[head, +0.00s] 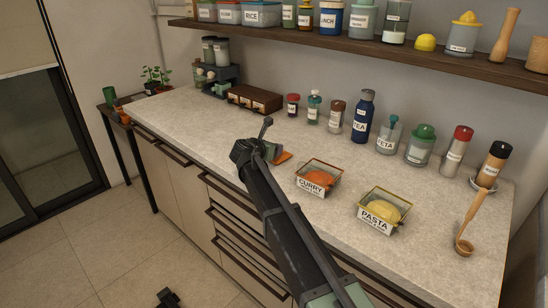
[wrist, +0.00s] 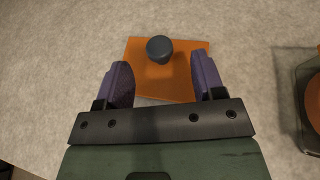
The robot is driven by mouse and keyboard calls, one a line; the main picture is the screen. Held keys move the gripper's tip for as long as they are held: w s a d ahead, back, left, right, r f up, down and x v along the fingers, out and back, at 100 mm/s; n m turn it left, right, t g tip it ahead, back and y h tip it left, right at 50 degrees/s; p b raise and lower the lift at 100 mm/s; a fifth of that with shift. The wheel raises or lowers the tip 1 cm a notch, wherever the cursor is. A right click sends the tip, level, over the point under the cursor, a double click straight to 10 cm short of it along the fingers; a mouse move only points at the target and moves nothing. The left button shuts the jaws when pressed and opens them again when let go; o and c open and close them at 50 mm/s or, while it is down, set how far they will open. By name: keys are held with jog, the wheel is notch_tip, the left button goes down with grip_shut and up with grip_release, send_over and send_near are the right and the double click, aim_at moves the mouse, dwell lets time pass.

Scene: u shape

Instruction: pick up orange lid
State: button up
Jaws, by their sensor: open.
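The orange lid (wrist: 185,78) is a flat square with a dark round knob (wrist: 159,48), lying on the countertop in the wrist view. My gripper (wrist: 162,66) is open, with its two purple fingers on the left and right of the knob and nothing held between them. The fingers overlap the lid's side edges in the picture; I cannot tell their height above it. In the head view, only an orange corner of the lid (head: 283,157) shows beside my gripper (head: 264,152), which hides the rest.
A CURRY container (head: 318,179) stands right of the lid, and its edge shows in the wrist view (wrist: 312,92). A PASTA container (head: 383,212) is farther right. Several jars and a blue TEA bottle (head: 363,118) stand behind. The countertop left of my gripper (head: 185,115) is largely clear.

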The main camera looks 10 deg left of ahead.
jog(key=b+x, duration=0.2)
jog(key=x, duration=0.3)
jog(key=shift+w+a+f, duration=0.1)
jog(key=shift+w, duration=0.05)
jog(key=c, duration=1)
jog(key=shift+r, duration=0.25)
notch_tip(320, 180, up, 20)
jog(key=p, duration=2)
jog(key=shift+r+p, duration=0.1)
jog(key=shift+p, duration=0.25)
